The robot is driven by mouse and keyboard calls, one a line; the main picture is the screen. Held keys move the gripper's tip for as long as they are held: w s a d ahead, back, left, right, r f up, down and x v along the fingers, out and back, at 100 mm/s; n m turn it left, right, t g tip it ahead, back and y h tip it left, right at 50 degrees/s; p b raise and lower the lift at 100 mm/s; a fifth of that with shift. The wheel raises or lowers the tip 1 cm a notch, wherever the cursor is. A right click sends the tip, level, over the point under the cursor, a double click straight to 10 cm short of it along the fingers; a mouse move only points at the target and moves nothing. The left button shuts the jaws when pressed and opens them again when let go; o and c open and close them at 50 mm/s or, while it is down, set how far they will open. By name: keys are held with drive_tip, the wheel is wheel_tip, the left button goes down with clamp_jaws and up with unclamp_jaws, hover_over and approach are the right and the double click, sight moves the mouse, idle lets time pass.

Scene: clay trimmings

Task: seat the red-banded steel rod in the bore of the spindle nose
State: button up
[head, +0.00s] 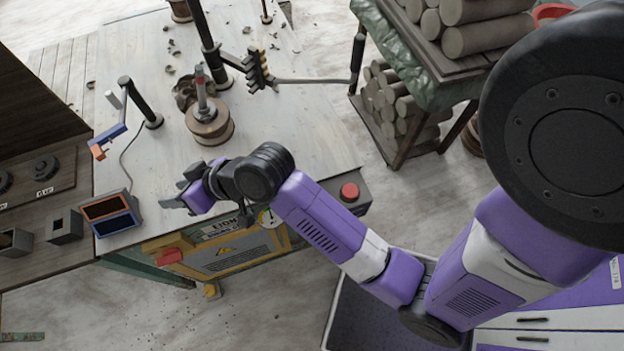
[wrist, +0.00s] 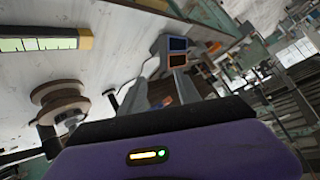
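A grey steel rod (head: 201,86) with a red band near its top stands upright in the head view. It rises from a stubby grey post at the centre of a brown spool-shaped wheel (head: 209,130), which I take as the spindle nose. I cannot tell how deep the rod sits or see the bore. The brown wheel also shows at the left of the wrist view (wrist: 58,94). My gripper (head: 178,194) is over the front edge of the bench, in front of and left of the wheel. Its fingers are apart, with nothing visible between them.
Blue and orange bins (head: 110,213) stand left of my gripper. A black post with a blue and orange arm (head: 112,137) stands behind them. A dark rack on an arm (head: 258,69) is right of the rod. Clay trimmings lie around.

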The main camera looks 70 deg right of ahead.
drive_tip(key=s+a+f+m+t+h, duration=0.1)
drive_tip(key=s+a+t+h, duration=0.15)
drive_tip(key=s, duration=1.45)
drive_tip(key=s+d+r+n, duration=0.1)
drive_tip(key=s+r+n, duration=0.1)
drive_tip(key=s+r, duration=0.2)
drive_tip(key=s+d+r+n+t, duration=0.1)
drive_tip(key=s+d+r, duration=0.1)
drive_tip(key=s+r, duration=0.3)
drive_tip(key=s, duration=0.4)
drive_tip(key=shift+s+n, duration=0.25)
drive_tip(key=shift+n, duration=0.15)
